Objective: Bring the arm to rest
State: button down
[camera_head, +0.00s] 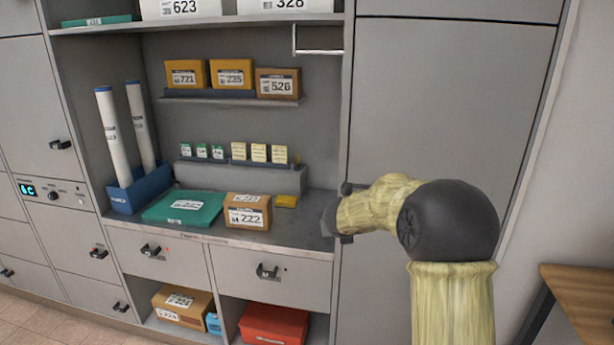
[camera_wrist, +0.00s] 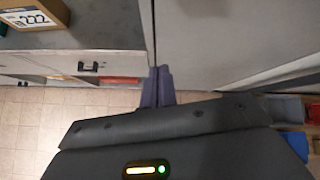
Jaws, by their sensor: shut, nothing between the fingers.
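My arm reaches in from the lower right in the head view, bent at a dark round joint. My gripper (camera_head: 332,215) is at its far end, near the right end of the counter (camera_head: 310,236) and in front of the tall grey door (camera_head: 430,130). In the wrist view the two fingers of my gripper (camera_wrist: 158,72) lie close together and hold nothing. They point toward the cabinet front, by the seam between the drawers and the tall door. In the head view the fingers are small and partly hidden.
On the counter are a box marked 222 (camera_head: 248,212), a green parcel (camera_head: 184,208) and a blue holder (camera_head: 140,192) with white tubes. Small boxes stand on the shelves. A red box (camera_head: 274,324) sits below the drawers. A wooden table (camera_head: 585,295) stands at the lower right.

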jog(key=s+a+f+n+y, duration=0.1)
jog(key=s+a+n+y, duration=0.1)
jog(key=s+n, duration=0.65)
jog(key=s+a+f+n+y, duration=0.15)
jog(key=s+n, duration=0.35)
jog(key=n, duration=0.7)
jog(key=s+d+f+n+g, duration=0.2)
jog(key=s+f+n+g, duration=0.1)
jog(key=s+n, duration=0.6)
jog(key=s+d+f+n+g, duration=0.1)
jog(key=s+f+n+g, duration=0.25)
jog(key=s+n, duration=0.6)
notch_tip(320, 180, up, 15)
jog(key=s+m+p, duration=0.2)
jog(key=p, duration=1.2)
jog(key=shift+d+f+m+h, duration=0.15)
jog(key=shift+m+h, duration=0.25)
jog(key=shift+h, duration=0.05)
jog(key=shift+f, duration=0.1)
